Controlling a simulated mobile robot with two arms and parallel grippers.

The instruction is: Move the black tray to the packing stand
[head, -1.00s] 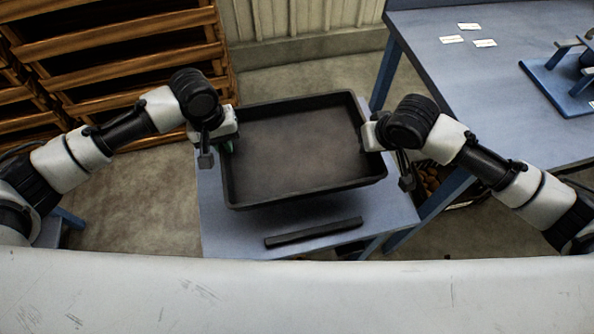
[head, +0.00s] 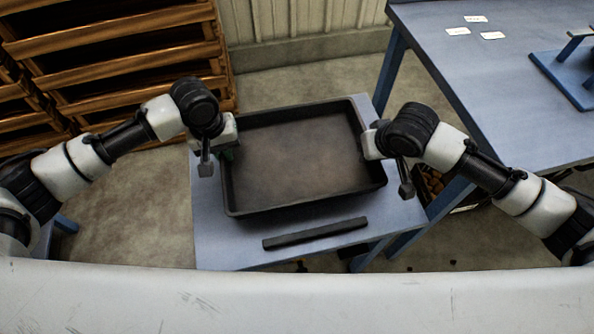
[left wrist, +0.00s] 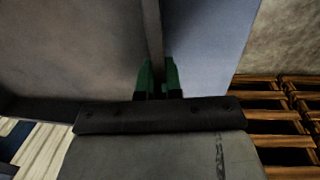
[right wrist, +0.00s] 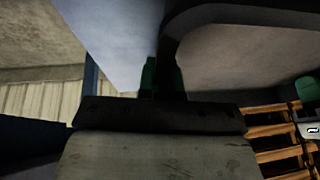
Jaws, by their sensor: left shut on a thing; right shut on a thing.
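The black tray (head: 300,150) is empty and sits over a small blue-grey stand (head: 215,250) in the middle of the head view. I cannot tell whether it touches the stand's top. My left gripper (head: 229,150) is shut on the tray's left wall; its green fingers (left wrist: 158,78) straddle that wall in the left wrist view. My right gripper (head: 371,143) is at the tray's right wall and shut on it. Its green fingers (right wrist: 162,78) pinch the wall in the right wrist view. No label shows which surface is the packing stand.
A dark bar (head: 315,234) lies on the stand in front of the tray. A larger blue table (head: 500,90) with white cards (head: 475,19) and a blue fixture (head: 566,78) is at the right. Wooden racks (head: 120,45) stand at the back left.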

